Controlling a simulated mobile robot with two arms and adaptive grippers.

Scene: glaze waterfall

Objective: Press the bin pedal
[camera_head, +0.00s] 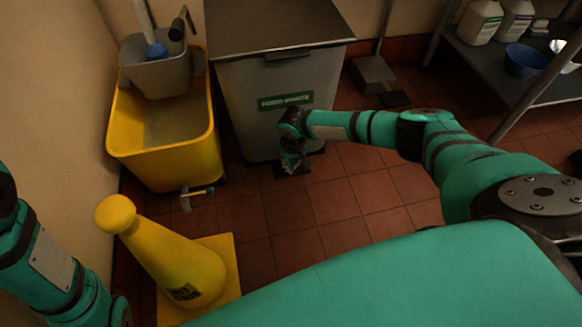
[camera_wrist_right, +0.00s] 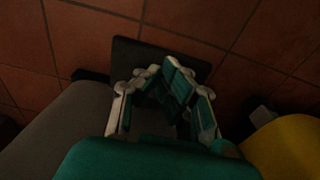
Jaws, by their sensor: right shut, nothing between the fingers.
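The grey bin (camera_head: 240,90) with a dark lid and a green label stands at the back centre in the head view. Its black pedal (camera_head: 301,168) sticks out low at the front, close to the floor. My right gripper (camera_head: 291,168) points down at the pedal, shut and empty. In the right wrist view the gripper (camera_wrist_right: 172,75) is over the dark pedal plate (camera_wrist_right: 130,52); I cannot tell whether the fingertips touch it. Only part of my left arm shows at the lower left; its gripper is out of view.
A yellow mop bucket (camera_head: 190,160) with a grey wringer stands left of the bin. A yellow cone (camera_head: 170,255) is nearer on the left. A dustpan (camera_head: 374,74) and a metal shelf (camera_head: 490,60) with bottles are at right. Tiled floor is open in front of the bin.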

